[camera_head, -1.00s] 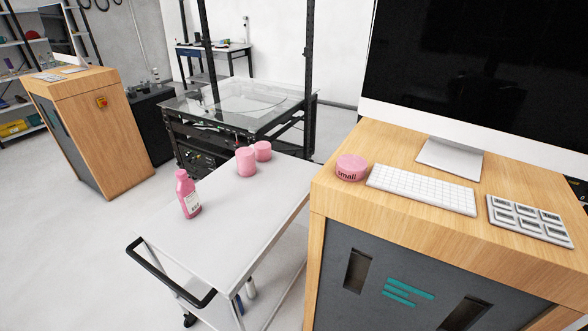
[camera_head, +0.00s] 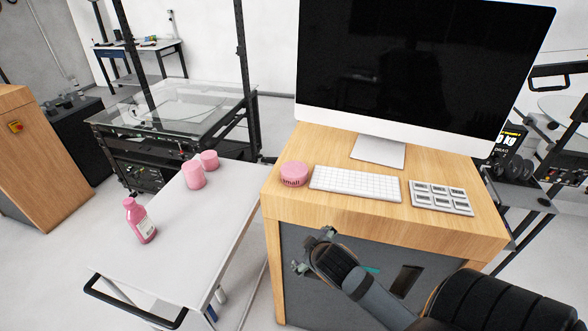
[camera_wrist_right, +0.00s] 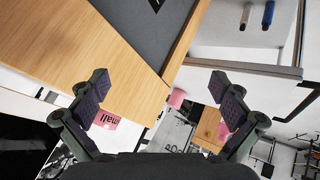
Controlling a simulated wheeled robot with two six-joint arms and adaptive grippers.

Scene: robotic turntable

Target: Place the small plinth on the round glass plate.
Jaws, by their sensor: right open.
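The small plinth (camera_head: 293,174) is a short pink cylinder marked "small". It stands upright on the wooden desk's left end, left of the keyboard. In the right wrist view the plinth (camera_wrist_right: 107,120) shows partly behind the left finger. The round glass plate (camera_head: 172,108) lies on the glass-topped frame at the back left, faint and see-through. My right gripper (camera_head: 315,250) is open and empty, in front of the desk and lower in the picture than the plinth. Its two fingers (camera_wrist_right: 162,92) stand wide apart in the wrist view. My left gripper is not in view.
A white cart (camera_head: 225,215) stands left of the desk, carrying a pink bottle (camera_head: 140,221) and two larger pink cylinders (camera_head: 194,175). A keyboard (camera_head: 355,183), a keypad (camera_head: 440,198) and a large monitor (camera_head: 415,75) are on the desk. Black posts rise beside the glass frame.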

